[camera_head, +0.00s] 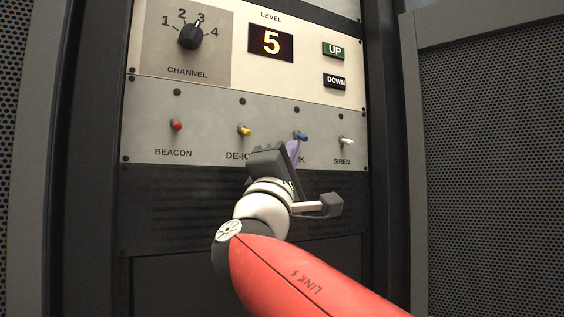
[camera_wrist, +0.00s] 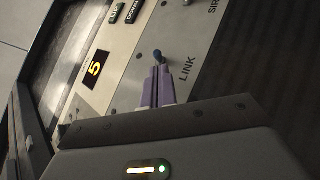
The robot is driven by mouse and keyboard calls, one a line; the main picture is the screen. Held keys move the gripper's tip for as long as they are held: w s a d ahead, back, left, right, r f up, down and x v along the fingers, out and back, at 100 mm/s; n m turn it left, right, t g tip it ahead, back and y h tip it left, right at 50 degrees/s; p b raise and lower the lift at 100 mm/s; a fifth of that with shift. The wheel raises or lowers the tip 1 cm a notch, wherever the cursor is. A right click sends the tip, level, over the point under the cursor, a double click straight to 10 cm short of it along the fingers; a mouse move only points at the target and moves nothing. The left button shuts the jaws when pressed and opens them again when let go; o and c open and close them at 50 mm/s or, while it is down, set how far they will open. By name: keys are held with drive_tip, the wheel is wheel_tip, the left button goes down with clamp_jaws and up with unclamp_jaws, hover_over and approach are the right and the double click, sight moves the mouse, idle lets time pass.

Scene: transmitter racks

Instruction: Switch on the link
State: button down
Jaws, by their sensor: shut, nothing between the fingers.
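The link switch is a small toggle with a blue tip (camera_head: 303,136) on the grey switch panel, between the yellow and white toggles. In the wrist view the blue tip (camera_wrist: 157,54) shows just beyond my fingertips, beside the printed word LINK. My gripper (camera_head: 293,148) is in front of the panel, just below the blue toggle. In the wrist view its purple fingers (camera_wrist: 158,80) are together with nothing between them. The fingertips are very close to the toggle; I cannot tell whether they touch it. My gripper hides most of the LINK label in the head view.
A red BEACON toggle (camera_head: 176,125), a yellow toggle (camera_head: 244,131) and a white SIREN toggle (camera_head: 346,141) share the panel. Above are a CHANNEL knob (camera_head: 191,36), a display (camera_head: 271,42) reading 5, and UP (camera_head: 334,50) and DOWN (camera_head: 335,81) buttons.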

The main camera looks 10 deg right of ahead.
drive_tip(key=shift+w+d+r, duration=0.25)
drive_tip(key=shift+w+r, duration=0.1)
drive_tip(key=shift+w, duration=0.05)
